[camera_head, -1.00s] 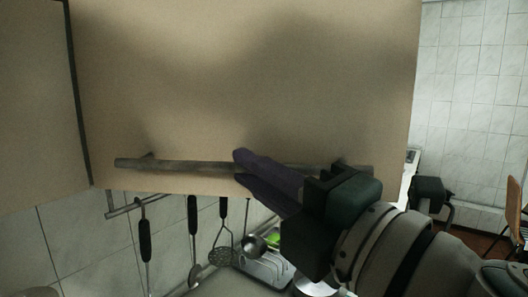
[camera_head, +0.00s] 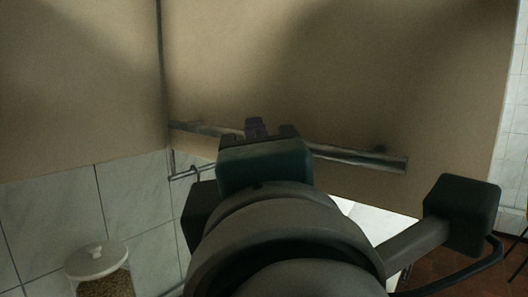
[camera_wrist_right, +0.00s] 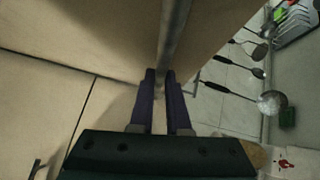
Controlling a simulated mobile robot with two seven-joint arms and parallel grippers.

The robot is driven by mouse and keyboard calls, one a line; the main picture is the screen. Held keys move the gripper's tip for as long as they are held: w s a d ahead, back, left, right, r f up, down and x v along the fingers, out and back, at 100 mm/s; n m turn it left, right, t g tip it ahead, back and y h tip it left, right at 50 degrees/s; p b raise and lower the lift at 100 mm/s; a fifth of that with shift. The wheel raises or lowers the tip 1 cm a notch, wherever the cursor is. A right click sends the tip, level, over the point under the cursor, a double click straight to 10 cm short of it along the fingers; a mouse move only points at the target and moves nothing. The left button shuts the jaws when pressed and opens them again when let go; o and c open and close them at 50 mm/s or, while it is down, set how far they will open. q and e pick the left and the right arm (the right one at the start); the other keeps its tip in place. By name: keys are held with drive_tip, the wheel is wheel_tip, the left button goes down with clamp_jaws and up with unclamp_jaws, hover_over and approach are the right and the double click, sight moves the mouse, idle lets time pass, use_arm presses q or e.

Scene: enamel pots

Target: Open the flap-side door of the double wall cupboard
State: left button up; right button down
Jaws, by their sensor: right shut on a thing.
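A beige cupboard door (camera_head: 400,75) fills the upper middle and right of the head view. A long grey bar handle (camera_head: 350,157) runs along its lower edge. My right gripper (camera_head: 257,128) is at the handle, left of its middle, with the arm coming up from below. In the right wrist view, the purple fingers (camera_wrist_right: 165,80) are shut on the handle bar (camera_wrist_right: 174,40). A second beige panel (camera_head: 80,80) lies left of a dark seam; the two lower edges meet at an angle. How far the door stands open is unclear. My left gripper is not in view.
White wall tiles (camera_head: 60,215) lie below the cupboard, with a lidded glass jar (camera_head: 98,270) at lower left. The right wrist view shows a rail with hanging utensils (camera_wrist_right: 245,70) and a dish rack (camera_wrist_right: 292,20). Open floor (camera_head: 450,270) shows at lower right.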

idle(0.3)
drive_tip(key=c, duration=0.9)
unclamp_jaws()
